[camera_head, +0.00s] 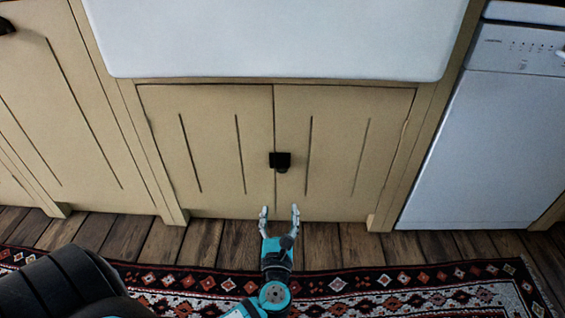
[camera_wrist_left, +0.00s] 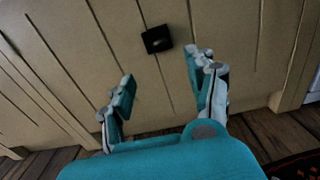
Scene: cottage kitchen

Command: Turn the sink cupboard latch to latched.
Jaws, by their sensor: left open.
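The sink cupboard latch (camera_head: 280,161) is a small black block on the seam between the two cream cupboard doors (camera_head: 215,150). It also shows in the left wrist view (camera_wrist_left: 157,39), ahead of the fingers. Which way the latch is turned is too small to tell. My left gripper (camera_head: 279,212) is open and empty, below the latch in the head view and apart from it. In the left wrist view its two fingers (camera_wrist_left: 165,80) are spread, with the latch beyond them and between them. My right gripper is not in view.
The white sink (camera_head: 280,40) overhangs the cupboard top. A white dishwasher (camera_head: 485,140) stands to the right, and another cream cupboard (camera_head: 65,110) to the left. A patterned rug (camera_head: 420,285) lies on the wooden floor (camera_head: 340,245). The door front around the latch is clear.

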